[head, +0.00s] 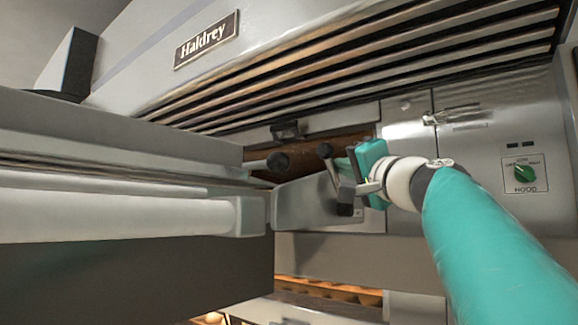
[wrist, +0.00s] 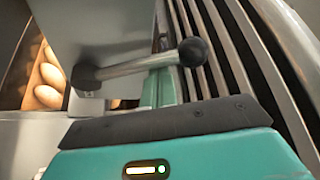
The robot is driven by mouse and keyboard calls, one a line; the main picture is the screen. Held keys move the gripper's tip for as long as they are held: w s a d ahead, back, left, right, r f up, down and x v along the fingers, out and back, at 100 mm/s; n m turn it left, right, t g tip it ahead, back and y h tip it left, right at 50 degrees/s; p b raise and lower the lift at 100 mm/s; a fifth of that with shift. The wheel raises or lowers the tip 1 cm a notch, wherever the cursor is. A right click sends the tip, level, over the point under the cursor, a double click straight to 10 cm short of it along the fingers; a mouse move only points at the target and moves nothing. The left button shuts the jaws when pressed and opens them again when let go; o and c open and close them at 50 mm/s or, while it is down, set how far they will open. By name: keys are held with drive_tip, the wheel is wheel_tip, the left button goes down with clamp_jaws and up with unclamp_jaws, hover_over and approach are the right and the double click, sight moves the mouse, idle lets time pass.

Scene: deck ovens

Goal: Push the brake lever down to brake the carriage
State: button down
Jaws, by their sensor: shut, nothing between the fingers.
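The brake lever (head: 332,172) is a metal rod with a black knob, standing tilted up from a grey bracket on the end of the carriage (head: 303,203). In the wrist view the lever (wrist: 135,66) runs across the picture, its black knob (wrist: 193,52) at the right end. My gripper (head: 346,166) is teal and shut, with nothing in it. It is just right of the lever in the head view. In the wrist view its fingers (wrist: 160,88) reach up to the rod; I cannot tell whether they touch it.
A white roller (head: 120,213) lies along the carriage at left. A slatted hood (head: 350,65) hangs above. A panel with a green hood dial (head: 525,173) is at right. Loaves (wrist: 48,75) show at the left of the wrist view.

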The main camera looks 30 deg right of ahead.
sight(329, 173)
drive_tip(key=shift+s+a+f, duration=0.2)
drive_tip(key=shift+a+f, duration=0.1)
drive_tip(key=shift+a, duration=0.15)
drive_tip(key=shift+s+a+f, duration=0.2)
drive_tip(key=shift+a+f, duration=0.05)
drive_tip(key=shift+a, duration=0.15)
drive_tip(key=shift+a+f, duration=0.25)
drive_tip(key=shift+f, duration=0.2)
drive_tip(key=shift+r, duration=0.1)
